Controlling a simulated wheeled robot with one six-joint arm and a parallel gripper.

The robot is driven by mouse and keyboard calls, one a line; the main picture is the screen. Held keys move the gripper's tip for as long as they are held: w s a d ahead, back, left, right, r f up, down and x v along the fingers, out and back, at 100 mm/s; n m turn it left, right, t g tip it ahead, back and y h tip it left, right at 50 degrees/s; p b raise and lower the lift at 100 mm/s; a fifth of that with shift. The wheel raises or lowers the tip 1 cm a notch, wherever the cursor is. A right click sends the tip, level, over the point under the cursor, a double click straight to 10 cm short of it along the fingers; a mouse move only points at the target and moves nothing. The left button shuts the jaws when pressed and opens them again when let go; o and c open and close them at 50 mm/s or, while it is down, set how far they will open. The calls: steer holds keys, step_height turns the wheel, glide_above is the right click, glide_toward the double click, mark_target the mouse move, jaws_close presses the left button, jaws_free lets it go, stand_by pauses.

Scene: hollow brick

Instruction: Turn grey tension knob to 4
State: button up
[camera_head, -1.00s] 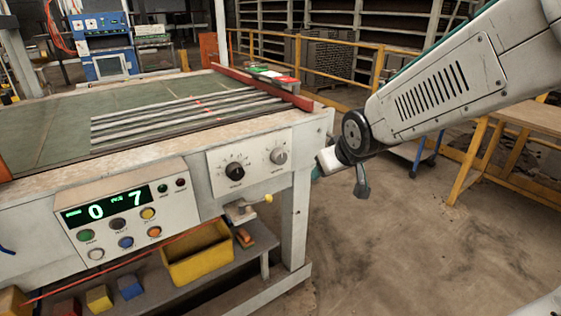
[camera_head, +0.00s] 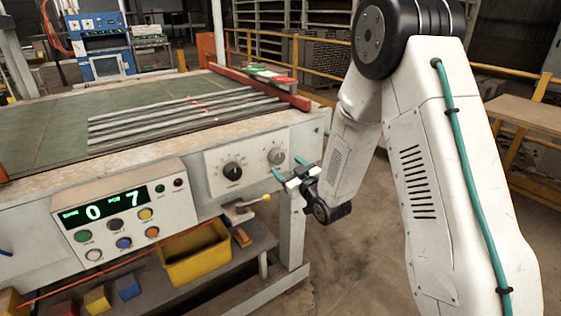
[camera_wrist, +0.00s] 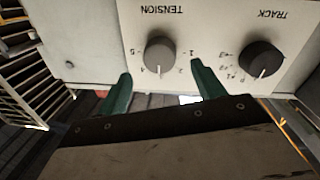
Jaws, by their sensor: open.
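The grey tension knob (camera_head: 276,156) sits on the white panel at the table's right front corner. In the wrist view, the knob (camera_wrist: 160,53) appears upside down under the word TENSION. Its white pointer line faces the picture's bottom, between the marks that look like 4 and 2. My gripper (camera_head: 288,167) is open and empty, with green fingers pointing at the panel just below and right of the knob. In the wrist view, my fingertips (camera_wrist: 161,70) are spread to either side of the knob's lower edge, apparently without touching it.
A yellow-tipped lever (camera_head: 266,198) sticks out below the panel.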

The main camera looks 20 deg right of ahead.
mark_target(279, 159)
steer(key=x, duration=0.5)
steer(key=shift+w+a, duration=0.1)
steer(key=shift+w, duration=0.1)
steer(key=c, duration=1)
